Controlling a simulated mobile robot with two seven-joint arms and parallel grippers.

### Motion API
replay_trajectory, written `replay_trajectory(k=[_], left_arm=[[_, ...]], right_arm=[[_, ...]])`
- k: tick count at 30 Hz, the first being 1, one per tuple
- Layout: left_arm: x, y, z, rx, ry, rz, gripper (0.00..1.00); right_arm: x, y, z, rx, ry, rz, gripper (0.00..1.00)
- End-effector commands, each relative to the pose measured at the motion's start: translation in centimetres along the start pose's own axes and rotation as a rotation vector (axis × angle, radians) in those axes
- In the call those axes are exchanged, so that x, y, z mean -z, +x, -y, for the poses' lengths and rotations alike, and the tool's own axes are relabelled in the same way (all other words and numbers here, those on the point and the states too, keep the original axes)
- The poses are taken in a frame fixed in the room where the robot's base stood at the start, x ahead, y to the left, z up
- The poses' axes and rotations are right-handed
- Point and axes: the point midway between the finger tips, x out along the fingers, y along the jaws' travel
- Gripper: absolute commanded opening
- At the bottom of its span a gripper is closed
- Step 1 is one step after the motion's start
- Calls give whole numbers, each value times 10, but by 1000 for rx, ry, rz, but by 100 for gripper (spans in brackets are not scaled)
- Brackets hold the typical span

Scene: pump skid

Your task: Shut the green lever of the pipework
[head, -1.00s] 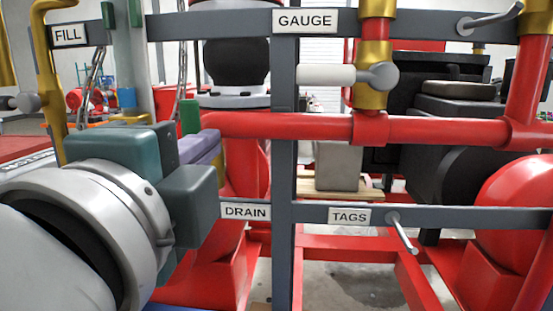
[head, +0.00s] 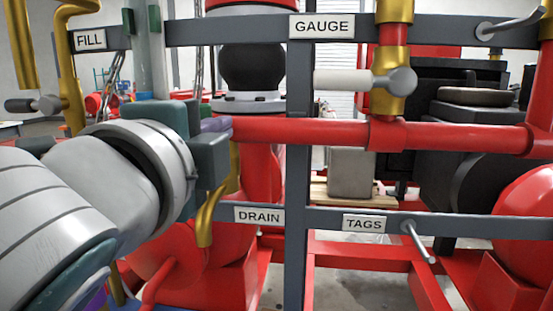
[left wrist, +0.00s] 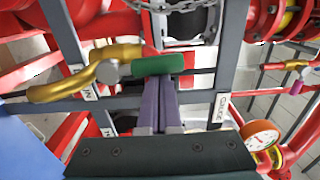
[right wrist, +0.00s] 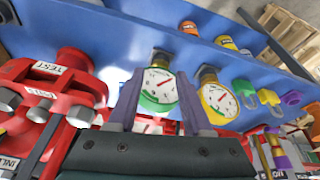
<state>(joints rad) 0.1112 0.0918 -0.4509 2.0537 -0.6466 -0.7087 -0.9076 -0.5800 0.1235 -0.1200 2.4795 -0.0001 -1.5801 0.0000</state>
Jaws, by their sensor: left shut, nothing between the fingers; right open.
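The green lever (left wrist: 158,64) shows in the left wrist view, on a round grey pivot (left wrist: 107,71) at the brass pipe (left wrist: 60,90). It lies roughly in line with the pipe there. In the head view my left gripper (head: 216,125) seems to hide it, above a brass pipe (head: 205,222) by the DRAIN label (head: 259,216). My left gripper's purple fingers (left wrist: 160,88) are shut and empty, with their tips right at the lever's side; I cannot tell whether they touch. My right gripper (right wrist: 160,90) is open and outside the head view.
Grey frame bars (head: 299,200) and a red pipe (head: 330,132) stand close to the left gripper. The right wrist view shows gauges (right wrist: 157,90) before a blue surface (right wrist: 120,30).

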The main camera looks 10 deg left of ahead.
Motion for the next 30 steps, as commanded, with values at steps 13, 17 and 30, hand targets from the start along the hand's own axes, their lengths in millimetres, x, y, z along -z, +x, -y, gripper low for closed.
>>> replay_trajectory(k=[13, 17, 30], left_arm=[[-32, 0, 0, -2, 3, 2, 0], [-41, 0, -2, -2, 4, 3, 0], [-65, 0, -24, -1, 2, 3, 0]], right_arm=[[1, -2, 1, 2, 2, -1, 50], [2, -4, 1, 3, 4, -1, 50], [-1, 4, 2, 4, 5, -1, 50]])
